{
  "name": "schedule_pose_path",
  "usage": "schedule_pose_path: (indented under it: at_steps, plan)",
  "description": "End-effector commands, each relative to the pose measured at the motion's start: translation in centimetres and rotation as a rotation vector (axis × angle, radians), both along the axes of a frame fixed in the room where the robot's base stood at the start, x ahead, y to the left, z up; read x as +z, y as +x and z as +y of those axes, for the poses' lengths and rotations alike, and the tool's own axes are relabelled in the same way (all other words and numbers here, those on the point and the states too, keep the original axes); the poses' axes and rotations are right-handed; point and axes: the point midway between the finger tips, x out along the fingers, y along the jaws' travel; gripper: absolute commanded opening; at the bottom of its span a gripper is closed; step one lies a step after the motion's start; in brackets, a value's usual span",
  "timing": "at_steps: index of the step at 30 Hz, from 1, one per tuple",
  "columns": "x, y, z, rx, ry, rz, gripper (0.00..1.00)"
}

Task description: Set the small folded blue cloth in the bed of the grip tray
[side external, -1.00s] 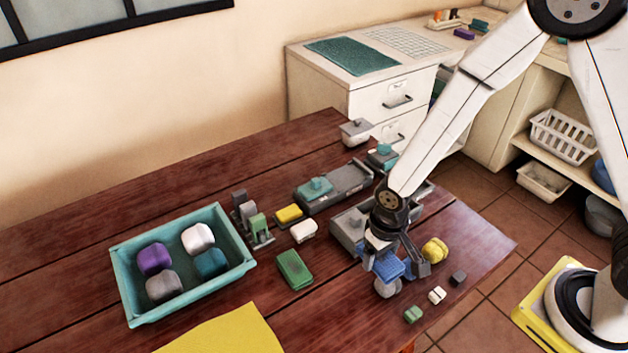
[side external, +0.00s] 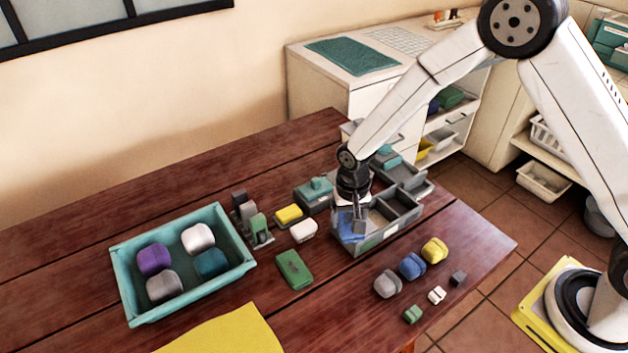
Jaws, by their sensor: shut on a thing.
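My gripper (side external: 357,222) points down and is shut on the small blue cloth (side external: 347,229). The cloth shows at the left end of the grey divided box (side external: 372,243); I cannot tell whether it touches the box or hangs above it. A low grey tray with a raised teal grip (side external: 317,187) lies just behind and left of my gripper; it looks like the grip tray. My wrist hides most of this tray's bed. Another teal-topped grey piece (side external: 386,158) is partly hidden behind my arm.
A teal tray (side external: 125,282) holds several rolled cloths at left. Yellow (side external: 289,214), white (side external: 303,230) and green (side external: 294,269) pieces lie between it and the box. Grey (side external: 387,284), blue (side external: 412,265) and yellow (side external: 435,250) rolls and small blocks lie at front right.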

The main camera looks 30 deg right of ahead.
Motion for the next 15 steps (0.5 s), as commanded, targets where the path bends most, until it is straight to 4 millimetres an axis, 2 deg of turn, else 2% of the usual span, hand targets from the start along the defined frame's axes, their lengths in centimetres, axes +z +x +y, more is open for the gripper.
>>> schedule_pose_path:
  at_steps: [3, 15]
  plan:
    - [-0.1, 2.5, -0.8, -0.093, 0.0, 0.0, 0.21]
    - [0.1, 9.7, -4.0, -0.404, 0.001, -0.001, 0.21]
